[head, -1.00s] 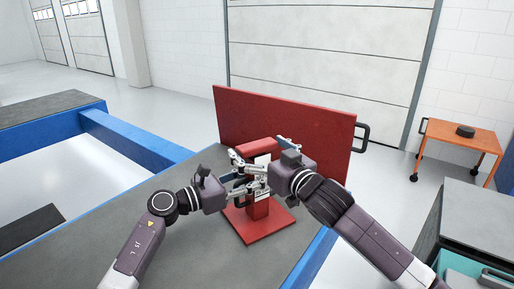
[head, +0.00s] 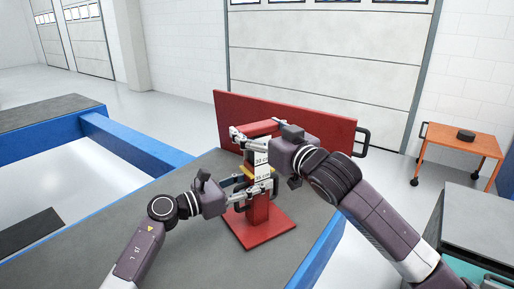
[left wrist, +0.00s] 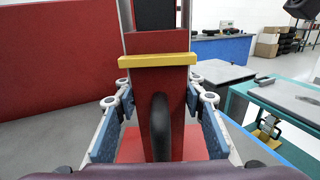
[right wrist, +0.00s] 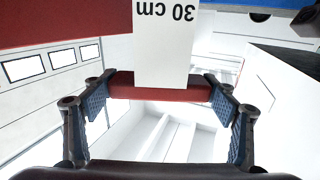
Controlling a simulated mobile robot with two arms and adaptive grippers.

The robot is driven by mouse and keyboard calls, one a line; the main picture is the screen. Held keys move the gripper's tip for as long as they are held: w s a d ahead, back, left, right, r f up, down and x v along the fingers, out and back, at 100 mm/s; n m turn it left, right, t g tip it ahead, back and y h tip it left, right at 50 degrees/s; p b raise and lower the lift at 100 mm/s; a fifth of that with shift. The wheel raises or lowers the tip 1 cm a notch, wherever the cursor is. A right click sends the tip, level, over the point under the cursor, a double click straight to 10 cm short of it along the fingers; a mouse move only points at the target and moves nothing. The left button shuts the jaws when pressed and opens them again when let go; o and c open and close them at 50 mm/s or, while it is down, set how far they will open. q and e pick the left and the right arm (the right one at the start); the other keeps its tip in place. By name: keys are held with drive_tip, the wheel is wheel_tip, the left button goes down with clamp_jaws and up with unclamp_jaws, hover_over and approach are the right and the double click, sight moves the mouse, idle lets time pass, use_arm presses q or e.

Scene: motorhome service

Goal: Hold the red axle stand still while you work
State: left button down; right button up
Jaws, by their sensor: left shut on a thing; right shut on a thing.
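The red axle stand (head: 268,226) stands upright on the grey bench top (head: 170,215). Its square base is flat on the surface. My left gripper (head: 256,188) is shut on the lower column, below the yellow collar; the left wrist view shows the column (left wrist: 178,132) between its fingers. My right gripper (head: 264,141) is shut on the red upper part of the stand. The right wrist view shows its red bar (right wrist: 120,88) between the fingers. A white scale (head: 262,168) marked 30 cm and 35 cm shows above the collar. My grippers partly hide the stand.
A large red panel (head: 320,135) with a black side handle stands close behind the stand. An orange trolley (head: 455,140) with a dark round thing on it stands at the right. A blue frame (head: 125,145) lies to the left. The near bench top is clear.

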use_arm(q)
drive_tip(key=shift+f, duration=0.2)
use_arm(e)
drive_tip(key=shift+d+r, duration=0.1)
drive_tip(key=shift+r, duration=1.2)
use_arm(q)
drive_tip(key=shift+s, duration=0.1)
use_arm(e)
drive_tip(key=o, duration=1.7)
drive_tip(key=shift+s+f, duration=0.1)
drive_tip(key=shift+f, duration=0.1)
drive_tip(key=shift+s+d, duration=0.15)
drive_tip(key=shift+s, duration=0.1)
drive_tip(key=v, duration=1.1)
drive_tip(key=shift+s, duration=0.2)
